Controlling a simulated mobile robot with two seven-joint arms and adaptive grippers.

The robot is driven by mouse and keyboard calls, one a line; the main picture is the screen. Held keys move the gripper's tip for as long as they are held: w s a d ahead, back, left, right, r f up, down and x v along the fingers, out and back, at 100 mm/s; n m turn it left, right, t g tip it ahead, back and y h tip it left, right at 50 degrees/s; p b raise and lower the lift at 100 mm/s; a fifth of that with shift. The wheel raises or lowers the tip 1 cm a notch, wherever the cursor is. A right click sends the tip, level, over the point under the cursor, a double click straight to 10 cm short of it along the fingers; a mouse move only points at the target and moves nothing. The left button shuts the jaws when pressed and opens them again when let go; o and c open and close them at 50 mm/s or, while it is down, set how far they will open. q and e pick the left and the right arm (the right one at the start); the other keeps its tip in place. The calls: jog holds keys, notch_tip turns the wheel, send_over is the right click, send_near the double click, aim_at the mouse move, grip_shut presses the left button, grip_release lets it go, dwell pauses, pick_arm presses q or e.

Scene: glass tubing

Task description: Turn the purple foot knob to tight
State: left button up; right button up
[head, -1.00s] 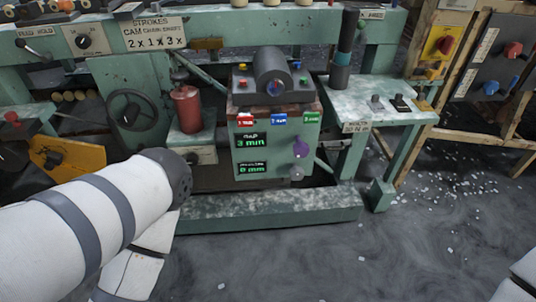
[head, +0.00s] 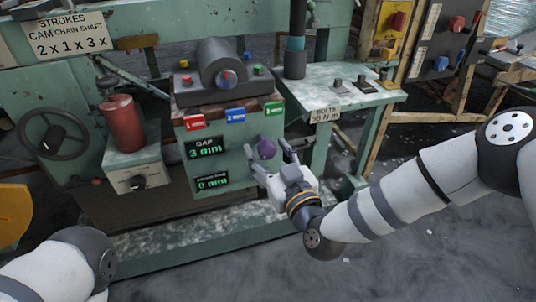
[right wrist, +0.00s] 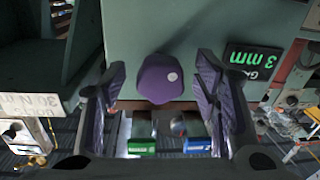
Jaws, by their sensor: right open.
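The purple foot knob (head: 266,148) sits on the front face of the green gauge box (head: 225,165), right of the "GAP 3 mm" display (head: 206,148). My right gripper (head: 270,160) is open just in front of the knob. In the right wrist view, the purple knob (right wrist: 160,80), with a pale dot on it, shows between the two open fingers (right wrist: 162,72). A gap shows on each side, and neither finger visibly touches it. How deep the fingers reach around it is unclear. My left gripper is out of view; only part of its arm shows at bottom left.
A lower display (head: 211,182) reads 0 mm. Red, blue and green labels line the box top. A red cylinder (head: 124,124) and a handwheel (head: 53,137) stand to the left. A bench (head: 345,84) with a "BOLTS 30 N m" label stands right.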

jog(key=shift+w, duration=0.1)
jog(key=shift+c, duration=0.6)
jog(key=c, duration=1.1)
jog(key=shift+o, duration=0.2)
